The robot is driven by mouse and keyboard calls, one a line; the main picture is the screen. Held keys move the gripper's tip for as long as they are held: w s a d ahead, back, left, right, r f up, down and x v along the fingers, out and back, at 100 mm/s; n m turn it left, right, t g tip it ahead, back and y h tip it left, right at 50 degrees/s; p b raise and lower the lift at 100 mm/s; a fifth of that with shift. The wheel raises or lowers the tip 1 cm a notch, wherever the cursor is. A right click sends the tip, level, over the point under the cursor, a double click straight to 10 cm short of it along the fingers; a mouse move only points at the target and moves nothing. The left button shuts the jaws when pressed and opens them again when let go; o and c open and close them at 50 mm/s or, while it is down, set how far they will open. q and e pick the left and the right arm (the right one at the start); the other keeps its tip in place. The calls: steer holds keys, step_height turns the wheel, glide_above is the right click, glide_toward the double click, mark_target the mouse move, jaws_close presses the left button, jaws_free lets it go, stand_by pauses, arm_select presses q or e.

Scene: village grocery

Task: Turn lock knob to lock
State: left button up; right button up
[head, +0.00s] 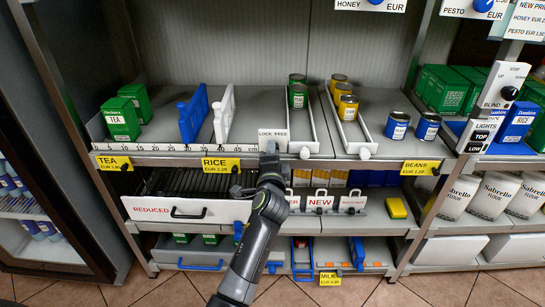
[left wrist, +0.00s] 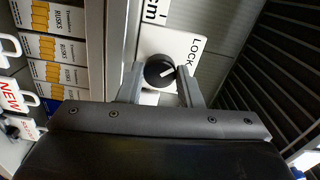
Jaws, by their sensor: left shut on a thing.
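The lock knob (left wrist: 158,73) is round and black with a white pointer line, seen in the left wrist view. The line slants toward the right and slightly up in that picture. The knob sits on a white plate (left wrist: 186,44) lettered LOCK there. In the head view the plate (head: 273,134) reads LOCK FREE, and my gripper hides the knob. My left gripper (head: 270,149) is at the shelf's front edge, just below the lettering. Its two fingers (left wrist: 158,82) are on opposite sides of the knob, shut on it. My right gripper is in neither view.
A white drawer front marked REDUCED (head: 188,210) lies below and left of my gripper. A shelf divider lane with green cans (head: 298,94) stands behind right. The shelf between the white divider (head: 224,114) and the cans is mostly bare.

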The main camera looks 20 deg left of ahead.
arm_select(q)
steer(key=shift+n, duration=0.3)
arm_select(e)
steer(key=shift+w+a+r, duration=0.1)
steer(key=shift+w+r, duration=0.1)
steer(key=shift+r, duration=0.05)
arm_select(q)
steer(key=o, duration=1)
steer(key=shift+c, duration=0.2)
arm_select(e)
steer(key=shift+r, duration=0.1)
